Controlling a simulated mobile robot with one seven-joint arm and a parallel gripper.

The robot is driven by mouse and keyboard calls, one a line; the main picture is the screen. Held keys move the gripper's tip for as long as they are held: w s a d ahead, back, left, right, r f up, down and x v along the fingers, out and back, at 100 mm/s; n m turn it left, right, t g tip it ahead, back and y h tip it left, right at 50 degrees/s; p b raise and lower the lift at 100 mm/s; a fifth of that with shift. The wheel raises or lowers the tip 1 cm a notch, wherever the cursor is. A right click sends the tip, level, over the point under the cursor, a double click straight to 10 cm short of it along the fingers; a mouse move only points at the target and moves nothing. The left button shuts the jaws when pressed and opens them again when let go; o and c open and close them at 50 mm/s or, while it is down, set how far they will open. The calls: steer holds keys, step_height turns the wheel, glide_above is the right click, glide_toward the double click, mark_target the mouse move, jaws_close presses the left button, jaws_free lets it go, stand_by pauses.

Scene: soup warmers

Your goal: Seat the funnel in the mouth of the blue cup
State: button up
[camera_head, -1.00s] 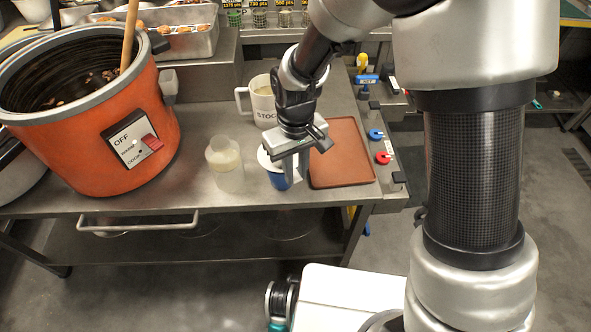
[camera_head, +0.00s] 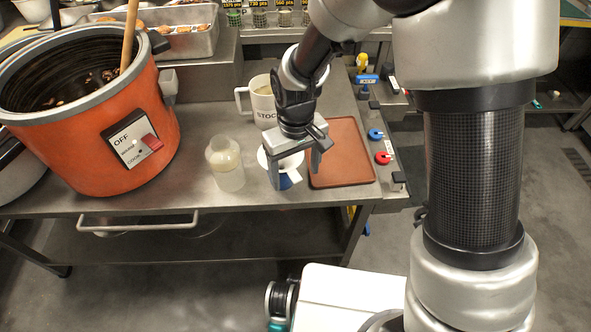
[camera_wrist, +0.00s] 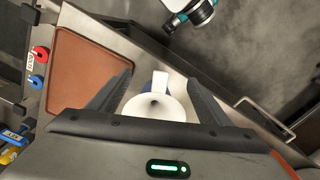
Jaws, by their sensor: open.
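The white funnel (camera_wrist: 155,108) shows between my fingers in the wrist view, its wide mouth facing the camera and its tab pointing up the picture. In the head view the funnel (camera_head: 264,160) is partly hidden by my gripper. The blue cup (camera_head: 286,182) stands on the counter below it, mostly hidden. The funnel sits over the cup's mouth; how deep its spout goes is hidden. My gripper (camera_head: 296,178) is open, with one finger on each side of the funnel and apart from it, as the wrist view (camera_wrist: 158,78) also shows.
A cloudy jar (camera_head: 225,165) stands just left of the cup. A white mug (camera_head: 263,105) is behind, and a brown mat (camera_head: 342,155) lies to the right. The large orange warmer (camera_head: 90,120) fills the left. The counter's front edge is close to the cup.

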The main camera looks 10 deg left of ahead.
steer(key=shift+r, duration=0.15)
step_height(320, 180, up, 9)
steer(key=p, duration=0.6)
steer(key=shift+p, duration=0.4)
stand_by(0.6)
stand_by(0.4)
steer(key=s+d+r+m+t, duration=0.2)
steer(key=d+r+m, duration=0.1)
steer(key=d+r, duration=0.6)
steer(key=s+d+r+m+t, duration=0.2)
steer(key=d+r, duration=0.5)
steer(key=r, duration=0.3)
steer(key=s+d+r+m+t, duration=0.2)
steer(key=s+d+r, duration=0.2)
steer(key=s+d, duration=0.25)
step_height(320, 180, up, 13)
steer(key=p, duration=1.3)
steer(key=shift+s+r+m, duration=0.15)
steer(key=shift+s+m, duration=0.15)
